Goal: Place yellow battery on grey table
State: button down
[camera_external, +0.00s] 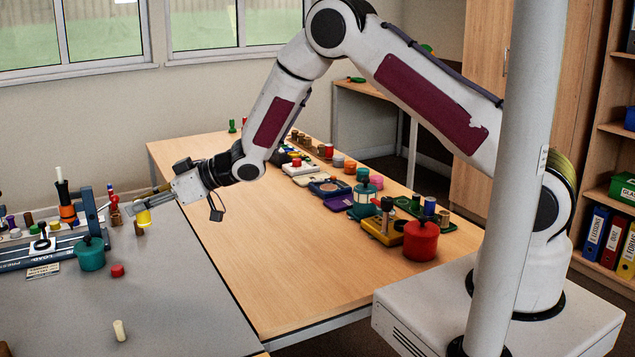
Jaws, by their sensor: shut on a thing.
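My gripper (148,203) is at the left, over the far right part of the grey table (175,290). It points left and is shut on a small yellow piece, which looks like the yellow battery (143,218). The battery hangs under the fingertips, and the fingers partly hide it. It seems to be a little above the grey table; I cannot tell whether it touches anything below. A small brown and yellow piece (138,229) is just under it.
On the grey table are a teal pot (91,255), a red piece (117,270), a cream cylinder (119,331) and a blue press-like device (40,250). The wooden table (240,260) holds a red pot (420,242) and several small items. The grey table's front right is clear.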

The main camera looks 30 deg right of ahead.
jog(key=shift+s+a+f, duration=0.1)
jog(key=shift+a, duration=0.3)
jog(key=shift+f+m+t, duration=0.15)
jog(key=shift+m+t, duration=0.15)
jog(key=shift+m, duration=0.1)
jog(key=w+d, duration=0.1)
jog(key=w+d+f+m+t+h, duration=0.1)
jog(key=shift+w+d+f, duration=0.15)
jog(key=shift+w+d, duration=0.15)
jog(key=shift+w, duration=0.05)
jog(key=shift+f, duration=0.15)
jog(key=shift+f, duration=3)
jog(key=shift+f, duration=1.85)
jog(key=shift+f, duration=0.1)
